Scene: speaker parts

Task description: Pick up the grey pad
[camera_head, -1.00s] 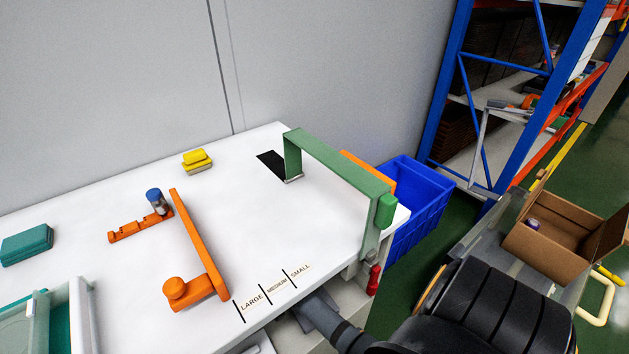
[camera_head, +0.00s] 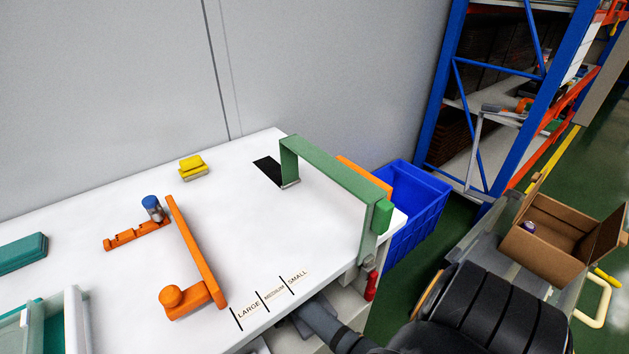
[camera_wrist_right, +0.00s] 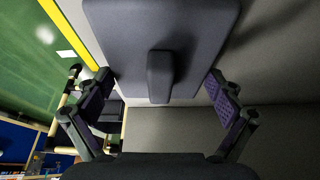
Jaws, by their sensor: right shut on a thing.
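The grey pad (camera_wrist_right: 160,25) fills the upper middle of the right wrist view, with a raised grey bar (camera_wrist_right: 160,76) along its centre. My right gripper (camera_wrist_right: 160,95) has one finger at each side edge of the pad and is shut on it. In the head view my right arm comes in at the lower right and reaches below the table's front edge; its fingertips and the pad cannot be made out there. My left gripper is in neither view.
The white table (camera_head: 240,210) carries a green arch (camera_head: 335,175), an orange frame (camera_head: 195,250), yellow blocks (camera_head: 193,167) and a teal case (camera_head: 22,252). A blue crate (camera_head: 415,210) and a cardboard box (camera_head: 560,235) stand to the right.

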